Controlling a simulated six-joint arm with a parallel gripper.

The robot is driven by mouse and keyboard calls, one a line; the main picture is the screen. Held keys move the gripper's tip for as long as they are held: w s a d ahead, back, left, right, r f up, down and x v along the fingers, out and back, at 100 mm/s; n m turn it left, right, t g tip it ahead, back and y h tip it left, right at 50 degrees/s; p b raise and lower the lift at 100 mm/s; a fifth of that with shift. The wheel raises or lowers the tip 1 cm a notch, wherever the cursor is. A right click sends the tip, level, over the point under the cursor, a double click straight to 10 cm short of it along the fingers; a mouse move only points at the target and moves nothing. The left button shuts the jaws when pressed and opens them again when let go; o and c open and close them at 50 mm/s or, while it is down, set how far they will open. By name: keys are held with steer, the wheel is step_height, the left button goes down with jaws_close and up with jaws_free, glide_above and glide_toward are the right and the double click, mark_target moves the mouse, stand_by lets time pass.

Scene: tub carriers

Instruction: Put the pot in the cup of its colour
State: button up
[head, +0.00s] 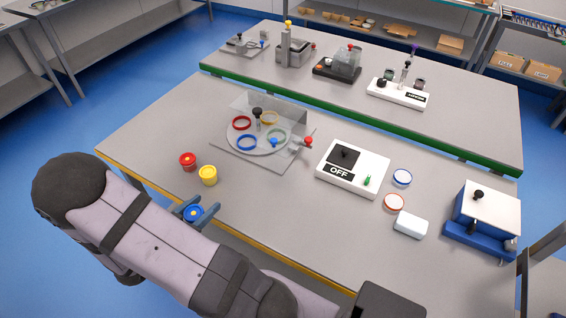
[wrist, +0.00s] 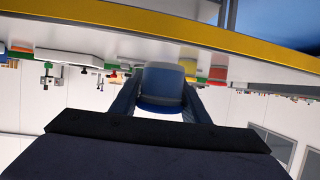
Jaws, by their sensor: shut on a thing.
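My gripper (head: 199,208) is shut on a blue pot (head: 193,214) near the table's front edge. In the wrist view the blue pot (wrist: 162,84) sits between the two fingers. A red pot (head: 188,161) and a yellow pot (head: 208,176) stand on the table beyond it. A round turntable (head: 260,133) carries coloured cup rims: a red cup (head: 241,123), a blue cup (head: 247,142), a yellow cup (head: 269,118) and a green cup (head: 277,135). The blue pot is apart from the turntable. Whether it touches the table cannot be told.
A clear panel (head: 250,108) stands over the turntable, with a red-knobbed lever (head: 308,142) at its right. A white box marked OFF (head: 352,168) is farther right, with two round dishes and a white block (head: 411,224). The table left of the pots is clear.

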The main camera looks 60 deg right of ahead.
steer(key=s+d+r+m+g, duration=0.1)
steer(key=s+d+g, duration=0.1)
steer(key=s+d, duration=0.1)
steer(key=s+d+r+m+g, duration=0.1)
steer(key=s+d+m+g, duration=0.1)
steer(key=d, duration=0.4)
steer(key=s+d+m+g, duration=0.2)
steer(key=s+d, duration=0.2)
steer(key=s, duration=0.1)
steer(key=shift+d+r+y, duration=0.25)
steer(key=shift+r+y, duration=0.05)
steer(key=shift+r, duration=0.1)
steer(key=s+d+r+m+g+y, duration=0.1)
steer(key=s+d+r+m+g, duration=0.25)
steer(key=s+d, duration=0.7)
steer(key=n+t+h, duration=0.1)
steer(key=n+t, duration=0.4)
glide_above(297, 185)
steer(key=shift+b, duration=0.4)
steer(key=shift+h, duration=0.3)
steer(key=shift+f, duration=5)
steer(key=shift+f, duration=0.1)
